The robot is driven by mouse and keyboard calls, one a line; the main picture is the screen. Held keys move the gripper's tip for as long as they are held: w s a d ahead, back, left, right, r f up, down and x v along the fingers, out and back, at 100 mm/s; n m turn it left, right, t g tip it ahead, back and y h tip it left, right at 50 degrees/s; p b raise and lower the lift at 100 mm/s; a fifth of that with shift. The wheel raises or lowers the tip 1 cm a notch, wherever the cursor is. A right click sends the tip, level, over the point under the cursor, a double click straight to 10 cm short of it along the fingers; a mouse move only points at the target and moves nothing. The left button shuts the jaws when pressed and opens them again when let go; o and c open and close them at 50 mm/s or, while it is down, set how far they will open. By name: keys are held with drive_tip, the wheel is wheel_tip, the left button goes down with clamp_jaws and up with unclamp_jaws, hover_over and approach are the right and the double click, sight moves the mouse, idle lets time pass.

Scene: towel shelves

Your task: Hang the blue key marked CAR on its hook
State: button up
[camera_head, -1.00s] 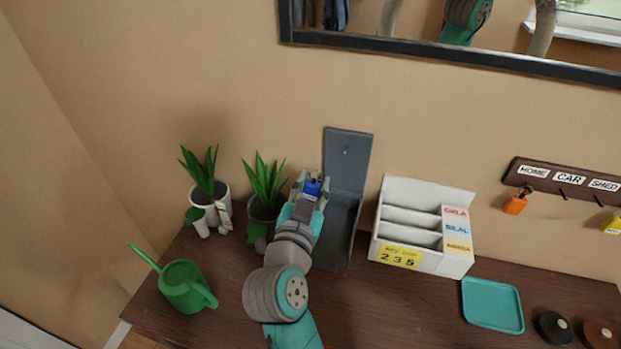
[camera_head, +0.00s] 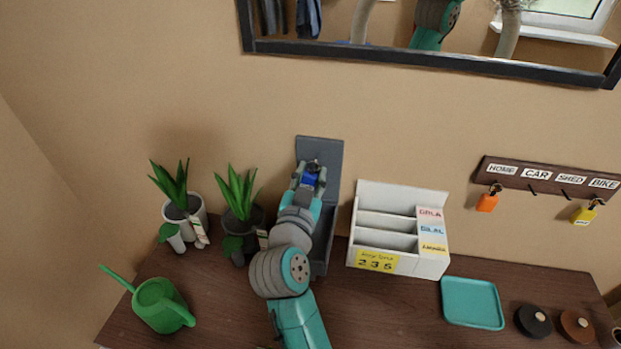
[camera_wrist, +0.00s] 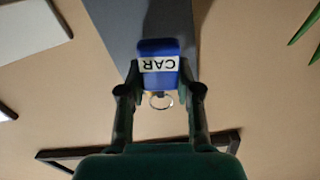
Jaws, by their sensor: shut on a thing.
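The blue key marked CAR (camera_wrist: 159,70) is in my gripper (camera_wrist: 159,88), with its white label and a metal ring showing in the wrist view. In the head view my gripper (camera_head: 309,177) is shut on the blue key (camera_head: 311,179), in front of the grey box's raised lid. The key rack (camera_head: 550,178) is on the wall at the right, labelled HOME, CAR, SHED and BIKE. The hook under the CAR label (camera_head: 533,191) is empty. An orange key (camera_head: 487,202) hangs under HOME and a yellow key (camera_head: 583,215) hangs toward BIKE.
The open grey box (camera_head: 321,240) stands behind my arm. A white letter sorter (camera_head: 383,245), a teal tray (camera_head: 472,303) and two round dark objects are to the right. Potted plants (camera_head: 240,205) and a green watering can (camera_head: 160,304) are to the left. A mirror hangs above.

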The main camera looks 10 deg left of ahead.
sight(314, 168)
drive_tip(key=shift+w+f, duration=0.15)
drive_tip(key=shift+w, duration=1.25)
drive_tip(key=shift+w+d, duration=0.1)
drive_tip(key=shift+c, duration=0.6)
drive_tip(key=shift+o, duration=0.4)
drive_tip(key=shift+w+f, duration=0.2)
drive_tip(key=shift+w, duration=0.2)
clamp_jaws()
drive_tip(key=o, duration=1.4)
unclamp_jaws()
drive_tip(key=shift+f, duration=0.1)
